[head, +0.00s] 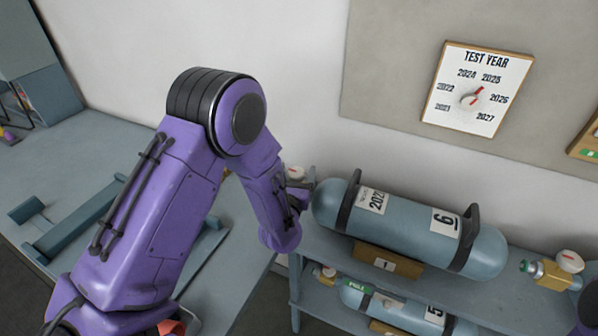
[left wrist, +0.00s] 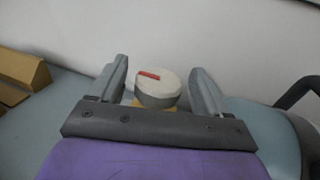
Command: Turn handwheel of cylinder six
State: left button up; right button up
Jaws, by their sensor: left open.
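Cylinder six (head: 405,222) is a blue-grey bottle lying on its side on the upper shelf, with a "6" label and a 2021-like year label that I cannot read surely. Its white handwheel (head: 295,172) shows at its left end, partly hidden by my left arm. In the left wrist view the round white handwheel (left wrist: 158,90) has a red mark on top and a brass-coloured part below. My left gripper (head: 300,190) is open, its two fingers (left wrist: 158,74) on either side of the handwheel with gaps visible. Whether a finger touches it is unclear. My right gripper is not seen.
Another cylinder (head: 400,308), marked 5, lies on the shelf below. A brass valve with a white handwheel (head: 570,262) stands at the right. A "TEST YEAR" dial board (head: 478,88) hangs on the wall. A grey bench (head: 130,150) is at the left.

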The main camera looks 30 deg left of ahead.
pick_arm(q)
jog(key=shift+s, duration=0.1)
jog(key=shift+a, duration=0.1)
jog(key=c, duration=1)
jog(key=shift+o, duration=0.2)
